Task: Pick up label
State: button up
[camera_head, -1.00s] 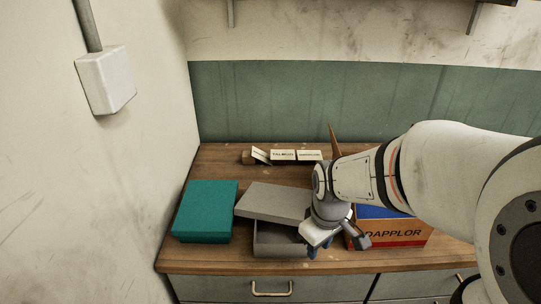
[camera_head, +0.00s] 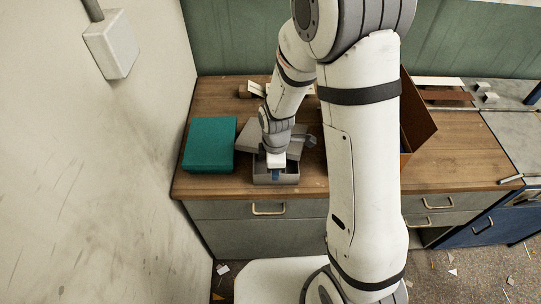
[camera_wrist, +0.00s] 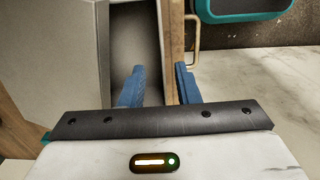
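White labels (camera_head: 256,89) stand in a wooden holder (camera_head: 243,91) at the back of the table in the head view. My arm hides part of the holder, and the print cannot be read now. My gripper (camera_head: 275,174) is at the front of the table, pointing down over the open grey box (camera_head: 291,178), well in front of the labels. In the wrist view my gripper's blue fingers (camera_wrist: 160,84) stand apart with nothing held between them. The grey box's interior (camera_wrist: 135,40) lies below the fingers and looks empty where visible. No label shows in the wrist view.
A grey lid (camera_head: 256,138) lies tilted on the grey box. A closed teal box (camera_head: 210,146) stands to its left, near the wall. A brown carton (camera_head: 420,115) stands to the right, mostly behind my arm. A drawer handle (camera_head: 268,209) sticks out below the table edge.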

jog(key=shift+s+d+f+p, duration=0.15)
jog(key=shift+f+p, duration=0.15)
jog(key=shift+f, duration=1.65)
grip_shut()
